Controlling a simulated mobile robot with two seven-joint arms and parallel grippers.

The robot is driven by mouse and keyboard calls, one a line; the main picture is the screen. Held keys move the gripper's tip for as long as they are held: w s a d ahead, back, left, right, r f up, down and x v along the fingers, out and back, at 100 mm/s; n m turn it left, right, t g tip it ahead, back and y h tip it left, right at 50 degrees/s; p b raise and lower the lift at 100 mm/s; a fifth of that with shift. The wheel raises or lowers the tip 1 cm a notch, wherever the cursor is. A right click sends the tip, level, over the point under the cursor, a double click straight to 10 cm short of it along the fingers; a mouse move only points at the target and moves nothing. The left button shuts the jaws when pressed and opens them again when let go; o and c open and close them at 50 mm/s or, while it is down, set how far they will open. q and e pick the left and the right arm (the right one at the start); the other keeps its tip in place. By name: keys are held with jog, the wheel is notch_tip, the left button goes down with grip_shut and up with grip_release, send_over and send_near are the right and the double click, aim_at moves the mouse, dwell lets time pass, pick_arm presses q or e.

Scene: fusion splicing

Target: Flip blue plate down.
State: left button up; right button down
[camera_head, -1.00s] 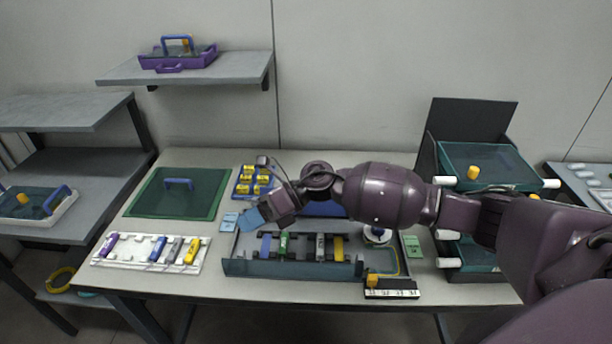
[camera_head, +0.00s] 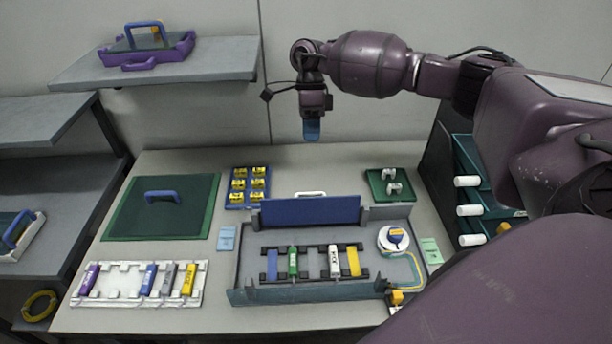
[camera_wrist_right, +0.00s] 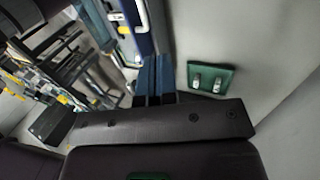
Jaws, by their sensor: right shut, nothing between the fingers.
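The blue plate (camera_head: 310,211) stands upright along the back edge of the grey tray (camera_head: 262,296), its broad face towards me. A white handle (camera_head: 310,194) shows at its top edge. The plate also shows in the right wrist view (camera_wrist_right: 139,38), near the top. My right gripper (camera_head: 311,130) hangs pointing down, above and behind the plate, apart from it. Its blue fingers are shut and empty; they also show in the right wrist view (camera_wrist_right: 152,78). My left gripper is not in view.
Inside the tray, a black rack carries several coloured pieces, and a white round spool (camera_head: 393,239) sits at right. A green holder (camera_head: 391,185) stands behind right, a yellow-filled blue rack (camera_head: 248,187) behind left. A green lid (camera_head: 160,207) and white rack (camera_head: 135,284) lie left.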

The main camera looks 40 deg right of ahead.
aim_at(314, 204)
jog(key=s+a+f, duration=0.1)
jog(key=s+f, duration=0.1)
jog(key=f, duration=0.1)
jog(key=s+a+f+p, duration=0.1)
jog(key=s+f, duration=0.1)
jog(key=s+a+f+p, duration=0.1)
jog(key=s+f, duration=0.1)
jog(key=f, duration=0.1)
jog(key=shift+s+a+f, duration=0.2)
jog(key=shift+a+f, duration=0.15)
jog(key=shift+a, duration=0.05)
jog(key=shift+s+a, duration=0.2)
jog(key=shift+s, duration=0.1)
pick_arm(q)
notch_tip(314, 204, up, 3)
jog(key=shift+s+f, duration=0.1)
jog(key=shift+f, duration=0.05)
pick_arm(e)
jog(key=shift+f, duration=0.1)
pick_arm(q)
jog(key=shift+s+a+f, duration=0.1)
pick_arm(e)
jog(key=shift+s, duration=0.1)
jog(key=shift+s+a+r+t, duration=0.2)
jog(key=shift+s+a+t, duration=0.1)
jog(key=shift+t, duration=0.1)
pick_arm(q)
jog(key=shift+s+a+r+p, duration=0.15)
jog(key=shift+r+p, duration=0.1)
jog(key=shift+p, duration=0.05)
